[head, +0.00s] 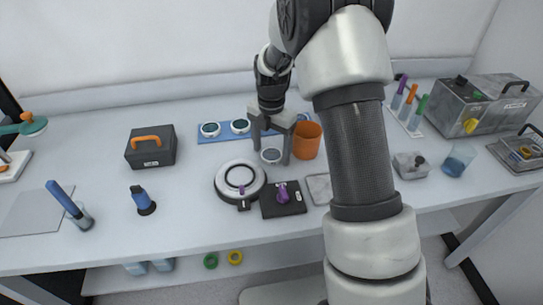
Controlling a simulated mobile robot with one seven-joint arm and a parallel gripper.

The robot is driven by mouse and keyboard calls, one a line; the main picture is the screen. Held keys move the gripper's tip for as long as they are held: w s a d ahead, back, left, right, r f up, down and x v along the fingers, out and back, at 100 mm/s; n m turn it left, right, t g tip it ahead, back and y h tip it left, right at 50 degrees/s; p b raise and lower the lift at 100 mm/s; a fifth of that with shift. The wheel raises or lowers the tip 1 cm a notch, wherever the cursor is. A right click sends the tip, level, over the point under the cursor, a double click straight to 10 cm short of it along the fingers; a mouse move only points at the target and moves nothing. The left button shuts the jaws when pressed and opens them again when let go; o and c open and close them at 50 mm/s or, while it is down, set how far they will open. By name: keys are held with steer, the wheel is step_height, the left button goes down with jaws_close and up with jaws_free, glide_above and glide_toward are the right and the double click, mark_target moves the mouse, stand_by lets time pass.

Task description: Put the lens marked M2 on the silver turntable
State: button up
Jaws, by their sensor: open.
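The silver turntable (240,177), a round disc with a dark ring, sits on the bench left of centre. Two round lenses with pale rims, one at left (210,129) and one at right (240,126), rest on a blue mat (222,138) behind it. A third pale-rimmed lens (271,156) shows between and just below my gripper's fingers, behind and right of the turntable. My gripper (271,152) is open and points down over this lens; I cannot tell whether the fingers touch it. The lens markings are too small to read, so I cannot tell which is M2.
An orange cup (307,140) stands close right of my gripper. A black pad with a purple piece (282,193) lies right of the turntable. A black box with an orange handle (151,147) stands left. The bench between box and turntable is clear.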

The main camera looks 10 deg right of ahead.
mark_target(272, 154)
steer(key=c, duration=1.3)
step_height(272, 154, up, 10)
steer(key=p, duration=0.1)
steer(key=s+r+m+p, duration=0.1)
steer(key=s+m+p, duration=0.2)
steer(key=m, duration=0.6)
steer(key=s+d+r+m+p, duration=0.1)
steer(key=s+m+p, duration=0.2)
steer(key=m, duration=0.6)
steer(key=s+d+r+m+p, duration=0.1)
steer(key=s+m+p, duration=0.3)
steer(key=m, duration=0.5)
steer(key=shift+s+d+r+p, duration=0.1)
steer(key=shift+d+r+p, duration=0.3)
steer(key=shift+p, duration=1)
